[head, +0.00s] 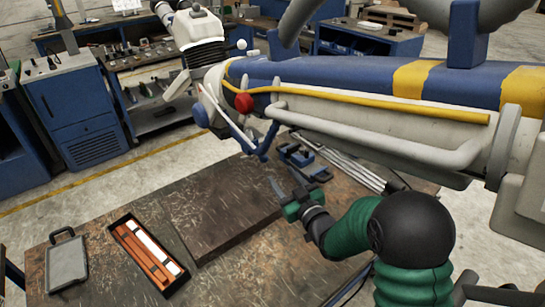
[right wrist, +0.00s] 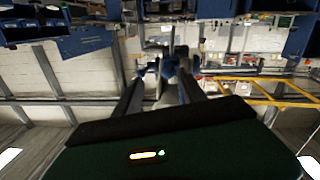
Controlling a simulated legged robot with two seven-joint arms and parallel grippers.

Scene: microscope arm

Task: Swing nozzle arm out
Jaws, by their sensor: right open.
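A large arm (head: 370,85) in blue, white and yellow hangs across the upper right of the head view. Its left end carries a red knob (head: 244,103) and a blue bracket or handle (head: 262,148) that hangs down. I cannot tell which part is the nozzle arm. My right gripper (head: 277,188), on a green arm, is open below the blue bracket and apart from it. In the right wrist view its fingers are spread, with a blue part (right wrist: 168,70) beyond and between them. My left gripper is not in view.
A worn brown workbench (head: 210,280) lies below. It holds a black tray (head: 180,272) with orange and white pieces, a grey flat case (head: 66,265) and blue clamps (head: 300,158). Blue cabinets (head: 72,110) stand behind. The air left of my gripper is clear.

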